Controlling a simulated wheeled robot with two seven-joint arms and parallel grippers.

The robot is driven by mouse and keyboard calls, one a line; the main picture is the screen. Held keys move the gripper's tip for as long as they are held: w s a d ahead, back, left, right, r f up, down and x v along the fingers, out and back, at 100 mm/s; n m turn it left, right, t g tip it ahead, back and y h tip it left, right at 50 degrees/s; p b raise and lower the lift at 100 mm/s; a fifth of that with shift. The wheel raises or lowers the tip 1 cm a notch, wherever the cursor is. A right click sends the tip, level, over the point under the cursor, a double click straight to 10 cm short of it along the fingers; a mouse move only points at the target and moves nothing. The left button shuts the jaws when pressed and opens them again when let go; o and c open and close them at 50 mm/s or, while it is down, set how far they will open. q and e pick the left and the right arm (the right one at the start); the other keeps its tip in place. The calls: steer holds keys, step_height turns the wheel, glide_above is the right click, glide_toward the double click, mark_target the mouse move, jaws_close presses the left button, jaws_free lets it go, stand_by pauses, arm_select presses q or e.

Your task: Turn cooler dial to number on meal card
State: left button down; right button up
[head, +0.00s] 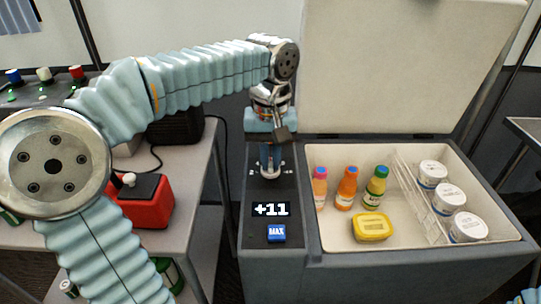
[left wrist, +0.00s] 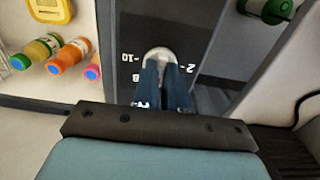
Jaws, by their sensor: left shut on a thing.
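The cooler's dial (head: 269,174) is a pale round knob on the dark control panel, with small white marks around it. My left gripper (head: 269,161) reaches down from above and is shut on the dial. In the left wrist view the two blue fingers (left wrist: 164,82) pinch the pale knob (left wrist: 158,54), with marks such as -10 and 2 beside it. A display (head: 270,210) below the dial reads +11. I cannot make out a meal card. My right gripper is not in view.
The cooler's lid (head: 400,70) stands open. Its bin holds several bottles (head: 347,188), a yellow tub (head: 371,227) and white-lidded cups (head: 449,198) behind a wire divider. A side table at left carries a red box (head: 148,204) and a knobbed panel (head: 42,90).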

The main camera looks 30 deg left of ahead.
arm_select(q)
steer(key=shift+r+m, duration=0.1)
steer(key=shift+m, duration=0.3)
steer(key=m+p, duration=0.2)
steer(key=m, duration=0.1)
steer(key=shift+m, duration=0.4)
steer(key=m+p, duration=0.2)
steer(key=m, duration=0.2)
steer(key=shift+m, duration=0.3)
steer(key=m+p, duration=0.1)
steer(key=m, duration=0.3)
steer(key=shift+m, duration=0.3)
steer(key=m+p, duration=0.1)
steer(key=m, duration=0.3)
steer(key=c, duration=1.2)
jaws_free()
